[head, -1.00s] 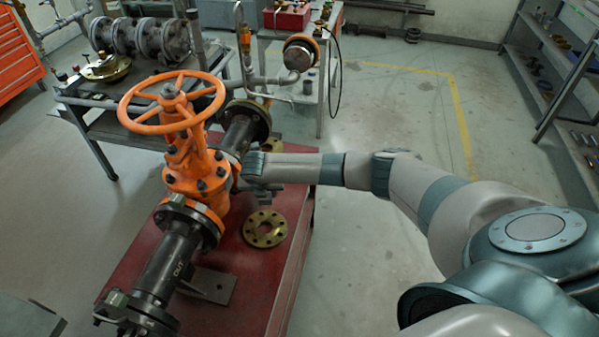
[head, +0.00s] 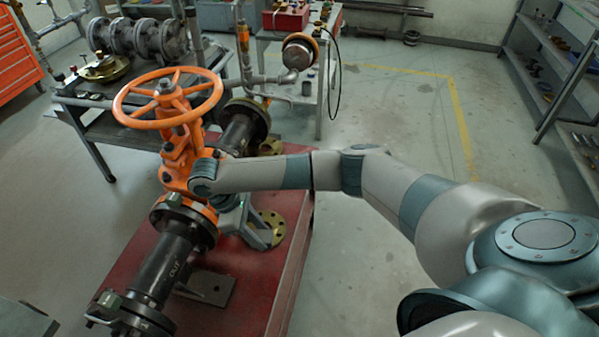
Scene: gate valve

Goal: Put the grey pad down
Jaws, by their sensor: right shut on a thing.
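My right gripper (head: 262,236) is low over the red bench, just right of the orange gate valve (head: 178,150). It points down and is shut. The grey pad cannot be told apart from the grey gripper parts, and my wrist hides part of the grip. A brass flange ring (head: 272,228) lies on the bench and is partly covered by the gripper. Whether the gripper or the pad touches the ring or the bench cannot be told. My left gripper is not in view.
The red bench (head: 262,290) has free room at its front right. A black pipe (head: 165,265) runs forward from the valve, with a grey plate (head: 212,288) beside it. The orange handwheel (head: 168,97) stands above. The floor to the right is clear.

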